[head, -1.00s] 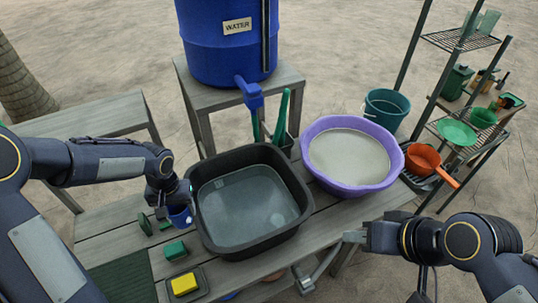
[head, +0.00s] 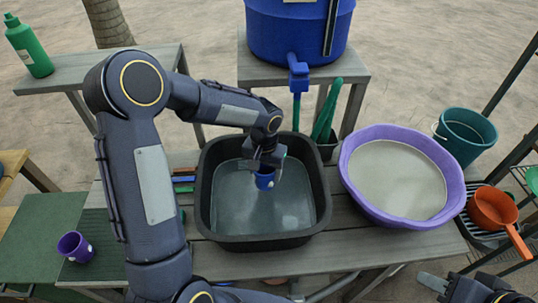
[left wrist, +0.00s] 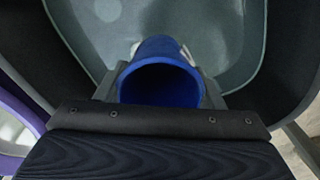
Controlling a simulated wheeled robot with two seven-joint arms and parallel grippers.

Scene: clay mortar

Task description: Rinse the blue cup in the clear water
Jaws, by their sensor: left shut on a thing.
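The blue cup (head: 265,178) is held by my left gripper (head: 262,160) over the black basin (head: 204,215). The basin holds clear, greyish water (head: 245,210). In the left wrist view, the blue cup (left wrist: 160,83) sits between the fingers with its open mouth toward the camera, and the basin lies beyond it. I cannot tell whether the cup touches the water. My right gripper (head: 434,283) is low at the bottom right, away from the basins; its opening is unclear.
A purple basin (head: 352,187) of cloudy liquid stands right of the black one. An orange pan (head: 492,208) is farther right. A blue water barrel (head: 300,30) with a tap stands behind. A purple cup (head: 75,246) sits at the left.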

